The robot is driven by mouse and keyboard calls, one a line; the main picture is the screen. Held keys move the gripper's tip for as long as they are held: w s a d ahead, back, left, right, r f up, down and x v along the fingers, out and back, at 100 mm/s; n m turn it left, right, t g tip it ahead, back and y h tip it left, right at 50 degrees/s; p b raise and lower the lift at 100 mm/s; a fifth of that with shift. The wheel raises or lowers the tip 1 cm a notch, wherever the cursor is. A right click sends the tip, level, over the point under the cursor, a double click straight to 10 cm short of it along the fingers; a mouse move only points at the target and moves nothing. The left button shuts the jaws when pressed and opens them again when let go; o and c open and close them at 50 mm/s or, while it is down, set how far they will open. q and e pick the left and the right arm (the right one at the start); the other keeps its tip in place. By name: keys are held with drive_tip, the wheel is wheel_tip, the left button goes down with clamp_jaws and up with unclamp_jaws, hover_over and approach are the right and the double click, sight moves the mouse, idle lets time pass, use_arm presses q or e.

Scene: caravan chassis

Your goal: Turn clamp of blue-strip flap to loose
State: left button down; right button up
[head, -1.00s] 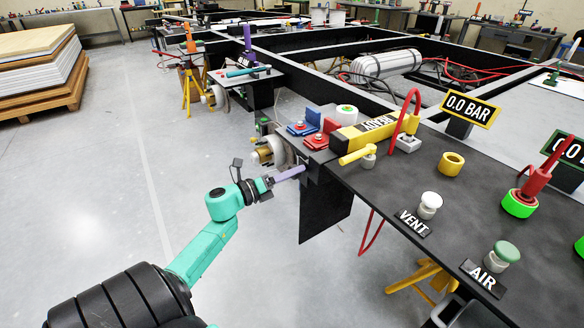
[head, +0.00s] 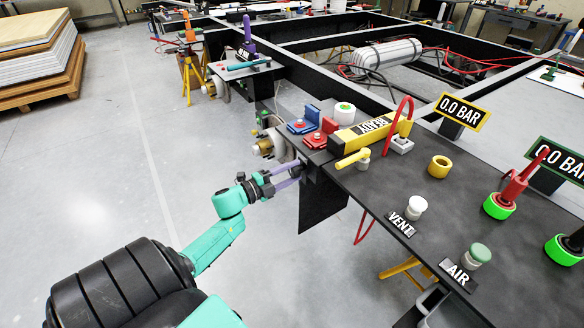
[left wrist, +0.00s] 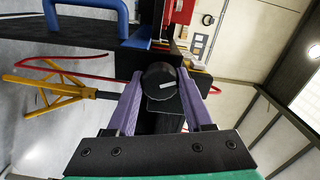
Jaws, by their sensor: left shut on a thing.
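A round black knob (left wrist: 160,83) with a white mark line sits between the purple fingers of my left gripper (left wrist: 160,92) in the left wrist view. The fingers press on it from both sides, and the white line lies nearly level in that picture. In the head view, my left gripper (head: 296,172) reaches the left edge of the black bench; the knob is hard to make out there. A black panel (head: 322,205) hangs below that edge. I cannot make out a blue strip on it. My right gripper is not in view.
On the bench (head: 365,195) stand a blue bracket (head: 309,118), a red bracket (head: 325,130), a yellow bar (head: 362,135), a yellow lever (head: 352,158) and a white VENT button (head: 417,206).

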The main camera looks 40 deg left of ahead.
use_arm(q)
drive_tip(key=n+p, duration=0.3)
drive_tip(key=n, duration=0.3)
drive_tip(key=shift+r, duration=0.15)
drive_tip(key=n+p, duration=0.1)
drive_tip(key=n, duration=0.3)
drive_tip(key=shift+n+p, duration=0.55)
drive_tip(key=shift+n, duration=0.95)
drive_tip(key=shift+f, duration=0.2)
drive_tip(key=shift+c, duration=1.5)
unclamp_jaws()
drive_tip(key=p+v, duration=0.1)
drive_tip(key=v, duration=1.3)
drive_tip(key=shift+s, duration=0.3)
